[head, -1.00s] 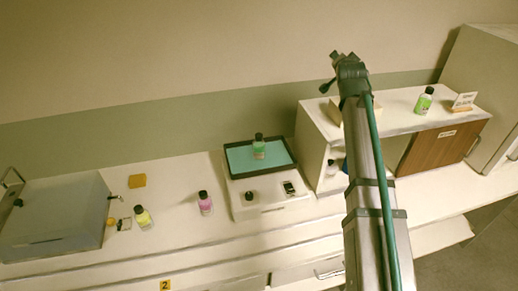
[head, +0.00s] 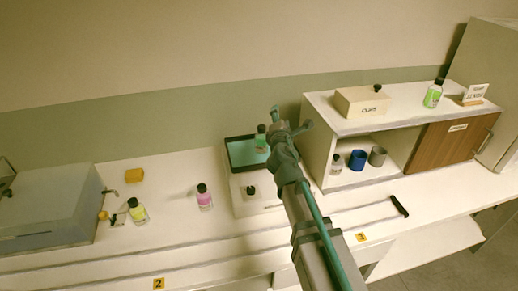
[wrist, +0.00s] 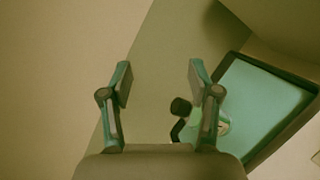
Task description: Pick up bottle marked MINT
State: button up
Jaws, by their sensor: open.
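Several black-capped bottles are in the head view; their label words are too small to read, so I cannot tell which is MINT. A teal-green bottle (head: 261,140) stands on the teal tray (head: 232,155), and a bright green bottle (head: 432,97) stands on top of the shelf unit. Others are a pink bottle (head: 205,200), a yellow bottle (head: 139,214) and a pale bottle (head: 336,167) inside the shelf. My gripper (head: 291,117) is open and empty, near the tray in the picture. In the wrist view, a black cap (wrist: 180,106) shows between the open fingers (wrist: 160,78), toward the right one.
A grey case (head: 45,210) is at the left. The bench front is mostly clear.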

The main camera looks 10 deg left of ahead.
aim_at(262, 130)
jog(key=s+a+f+n+y+b, duration=0.2)
jog(key=s+a+f+n, duration=0.35)
jog(key=n, duration=0.65)
jog(key=shift+n, duration=0.4)
jog(key=x, duration=0.3)
jog(key=f+x, duration=0.1)
jog(key=x, duration=0.2)
jog(key=d+f+x, duration=0.1)
jog(key=x, duration=0.2)
jog(key=shift+w+a+p, duration=0.15)
jog(key=shift+w+p, duration=0.25)
jog(key=shift+w, duration=0.1)
jog(key=shift+s, duration=0.1)
grip_shut()
